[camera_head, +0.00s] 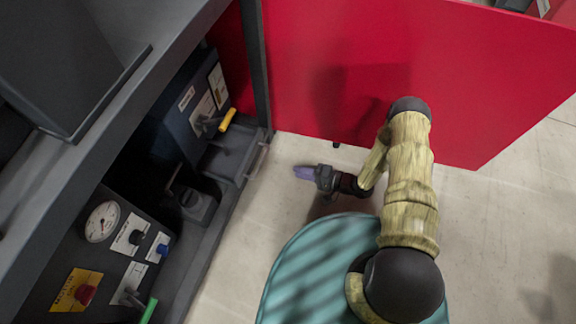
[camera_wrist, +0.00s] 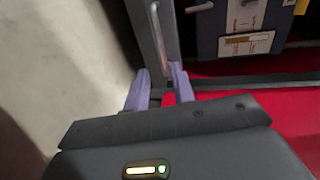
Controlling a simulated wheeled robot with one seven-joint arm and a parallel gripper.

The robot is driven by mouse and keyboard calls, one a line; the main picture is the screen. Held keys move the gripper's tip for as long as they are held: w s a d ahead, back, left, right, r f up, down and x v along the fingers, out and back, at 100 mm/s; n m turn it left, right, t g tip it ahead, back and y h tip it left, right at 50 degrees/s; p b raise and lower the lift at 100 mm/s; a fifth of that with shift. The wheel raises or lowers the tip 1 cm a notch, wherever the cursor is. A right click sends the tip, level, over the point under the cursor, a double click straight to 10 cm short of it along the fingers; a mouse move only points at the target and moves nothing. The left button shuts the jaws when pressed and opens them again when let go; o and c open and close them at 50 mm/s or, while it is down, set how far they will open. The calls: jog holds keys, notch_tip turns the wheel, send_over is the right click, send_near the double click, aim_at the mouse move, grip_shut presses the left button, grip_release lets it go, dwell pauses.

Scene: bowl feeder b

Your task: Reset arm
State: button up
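My gripper (camera_head: 303,172) hangs over the pale floor, to the right of the dark machine frame (camera_head: 258,65) and in front of the red panel (camera_head: 400,70). Its purple fingers point left in the head view. In the wrist view the two fingers of my gripper (camera_wrist: 160,80) stand apart. A grey post and a strip of red show in the gap between them, and nothing looks held. My arm is bent, reaching up and then back down to the gripper.
The machine at left carries a blue-grey box (camera_head: 190,105) with a yellow handle (camera_head: 227,119), a round gauge (camera_head: 102,221), a red knob (camera_head: 85,294) and a green handle (camera_head: 149,310). A grey ledge (camera_head: 135,80) overhangs them. Open floor (camera_head: 500,240) lies at right.

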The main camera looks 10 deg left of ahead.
jog(key=shift+s+d+r, duration=0.15)
jog(key=shift+d, duration=0.55)
jog(key=w+d+r+n+t+h+p, duration=0.1)
jog(key=w+d+r+h+p, duration=0.1)
jog(key=w+d+r+h, duration=0.35)
jog(key=w+d+r+n+t+h+p, duration=0.2)
jog(key=w+r, duration=0.5)
jog(key=r, duration=0.1)
jog(key=d+r+h+p, duration=0.2)
jog(key=d+r, duration=0.1)
jog(key=r, duration=0.4)
jog(key=d+r+h+p, duration=0.1)
jog(key=d+r+h, duration=0.25)
jog(key=r, duration=0.45)
jog(key=s+d+r+m+g+h+p, duration=0.1)
jog(key=s+d+r+p, duration=0.15)
jog(key=s+r, duration=0.8)
jog(key=s+d+r+g+h+p, duration=0.1)
jog(key=s+d+r+g+p, duration=0.15)
jog(key=s+r, duration=0.8)
notch_tip(320, 180, up, 38)
jog(key=w+p, duration=0.2)
jog(key=p, duration=3.6)
jog(key=shift+a+r+t, duration=0.2)
jog(key=shift+a+t, duration=0.1)
jog(key=shift+t, duration=0.05)
